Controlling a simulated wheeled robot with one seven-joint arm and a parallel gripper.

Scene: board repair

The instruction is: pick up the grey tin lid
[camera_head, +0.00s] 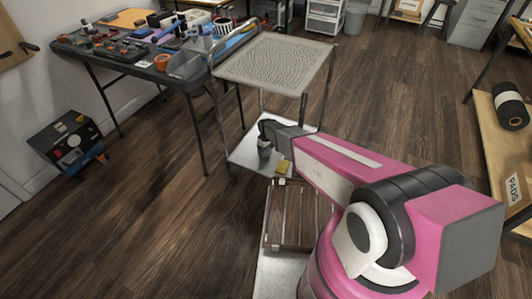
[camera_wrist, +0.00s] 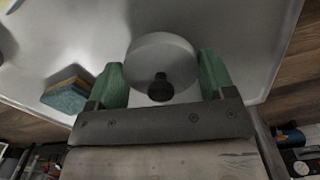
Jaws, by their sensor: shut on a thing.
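The grey tin lid (camera_wrist: 165,50) is a round, pale grey disc with a black knob, in the upper middle of the wrist view. My gripper (camera_wrist: 161,74) has a green finger on each side of the lid and is shut on it. The white shelf shows behind the lid; I cannot tell whether the lid touches it. In the head view my gripper (camera_head: 264,141) is over the cart's lower white shelf (camera_head: 242,154), and the lid cannot be made out there.
A sponge (camera_wrist: 66,95) lies on the shelf, left of the gripper. The cart's perforated upper shelf (camera_head: 277,62) stands above and behind my gripper. A cluttered workbench (camera_head: 100,55) is at the left. A slatted wooden rack (camera_head: 291,215) is nearer me. Floor is free at right.

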